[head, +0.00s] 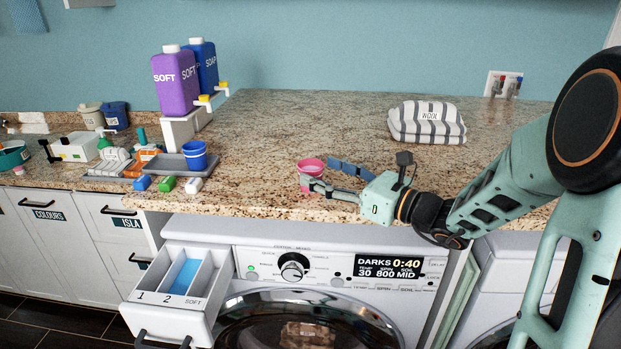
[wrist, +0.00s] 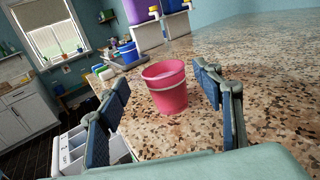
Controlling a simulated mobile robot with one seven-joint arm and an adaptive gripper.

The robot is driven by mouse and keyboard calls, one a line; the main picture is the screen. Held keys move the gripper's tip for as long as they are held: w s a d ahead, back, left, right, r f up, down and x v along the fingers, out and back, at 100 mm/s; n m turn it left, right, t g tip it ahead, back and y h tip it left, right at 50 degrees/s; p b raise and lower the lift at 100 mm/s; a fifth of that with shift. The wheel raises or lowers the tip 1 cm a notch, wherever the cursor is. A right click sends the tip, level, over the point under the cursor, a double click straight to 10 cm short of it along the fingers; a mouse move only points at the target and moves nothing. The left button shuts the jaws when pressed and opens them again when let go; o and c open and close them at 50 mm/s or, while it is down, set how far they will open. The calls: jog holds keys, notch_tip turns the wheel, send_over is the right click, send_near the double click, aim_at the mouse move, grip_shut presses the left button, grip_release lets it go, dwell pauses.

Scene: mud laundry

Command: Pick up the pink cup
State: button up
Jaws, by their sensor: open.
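The pink cup (head: 311,172) stands upright on the speckled counter near its front edge, above the washing machine. It has a pale band below the rim, and something whitish shows inside it. In the wrist view the pink cup (wrist: 166,87) is ahead, between the two blue-padded fingers. My gripper (head: 335,178) comes in from the right in the head view, low over the counter, with one finger at the near side of the cup and one behind its right side. In the wrist view my gripper (wrist: 160,92) is open, with gaps between fingers and cup.
A blue cup (head: 194,155) stands on a grey tray (head: 170,166) at left, with small coloured blocks in front. A purple SOFT bottle (head: 175,80) stands behind. A detergent drawer (head: 178,290) is pulled out below.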

aim_at(312, 167)
jog(key=x, duration=0.4)
jog(key=shift+w+r, duration=0.1)
jog(key=shift+w, duration=0.15)
jog(key=c, duration=1.1)
